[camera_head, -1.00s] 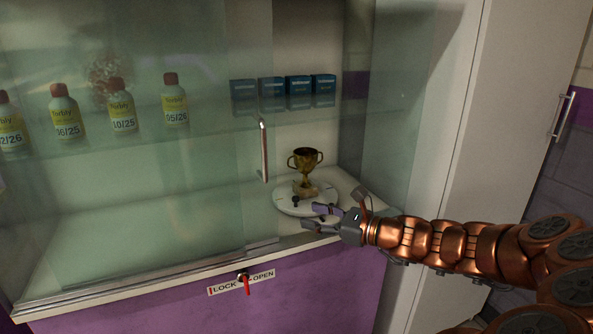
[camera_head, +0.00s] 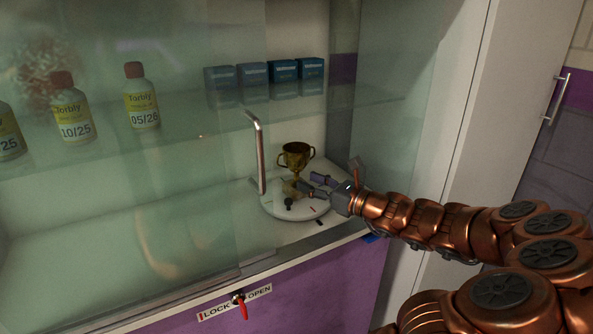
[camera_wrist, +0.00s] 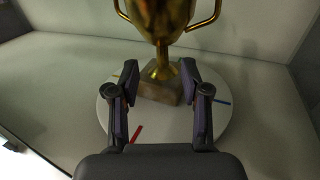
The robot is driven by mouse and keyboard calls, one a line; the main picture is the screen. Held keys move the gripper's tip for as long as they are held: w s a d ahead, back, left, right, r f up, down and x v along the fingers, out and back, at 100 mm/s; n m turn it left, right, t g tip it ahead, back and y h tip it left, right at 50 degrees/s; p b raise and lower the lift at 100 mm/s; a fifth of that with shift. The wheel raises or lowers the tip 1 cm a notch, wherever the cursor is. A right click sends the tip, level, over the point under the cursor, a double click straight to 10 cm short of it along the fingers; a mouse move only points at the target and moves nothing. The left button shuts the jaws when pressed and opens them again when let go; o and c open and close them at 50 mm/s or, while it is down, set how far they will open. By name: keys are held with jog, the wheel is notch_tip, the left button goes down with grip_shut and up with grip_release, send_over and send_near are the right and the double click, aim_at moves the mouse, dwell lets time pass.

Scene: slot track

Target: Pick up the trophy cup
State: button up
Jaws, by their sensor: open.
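The gold trophy cup (camera_head: 296,156) stands upright on a round white turntable (camera_head: 270,207) inside the glass cabinet. In the wrist view the cup (camera_wrist: 162,14) has two handles, a narrow stem and a square stone-like base (camera_wrist: 160,88); its top is cut off. My gripper (camera_head: 318,184) is open and low, at the near right side of the cup. In the wrist view its fingers (camera_wrist: 158,82) reach either side of the lower stem and base, with gaps visible. In the head view the fingers partly hide the base.
A glass door with a metal handle (camera_head: 258,153) stands just left of the cup. A glass shelf above holds several bottles (camera_head: 142,100) and several blue boxes (camera_head: 283,70). A red key (camera_head: 241,306) sits in the lock on the purple front.

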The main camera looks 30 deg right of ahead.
aim_at(296, 176)
jog(key=shift+b+x, duration=0.35)
jog(key=shift+x, duration=2.35)
jog(key=shift+d, duration=0.15)
jog(key=shift+c, duration=0.3)
grip_shut()
